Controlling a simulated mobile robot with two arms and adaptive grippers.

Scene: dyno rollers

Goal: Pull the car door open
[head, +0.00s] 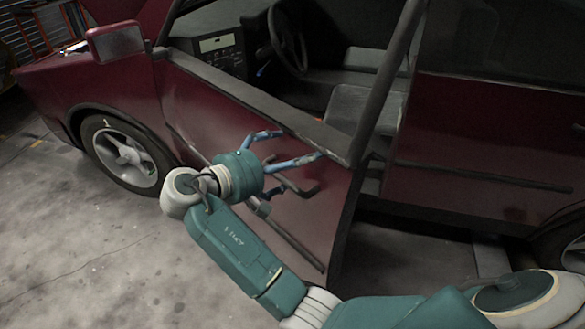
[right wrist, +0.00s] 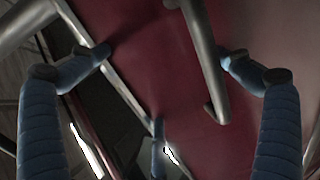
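The dark red car door (head: 225,120) stands partly open, its rear edge swung out from the body with a gap behind it. A dark bar-like handle (head: 303,190) shows on its outer face near the rear edge. My right gripper (head: 288,168) is at the door's outer face with its blue fingers spread around the handle area. Whether any finger touches the door is unclear. My left gripper is not in view.
The car's rear door (head: 480,150) stays in line with the body at right. The side mirror (head: 116,42) and front wheel (head: 125,155) are at left. The seat and steering wheel (head: 288,38) show through the window opening. Concrete floor (head: 90,240) at lower left is clear.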

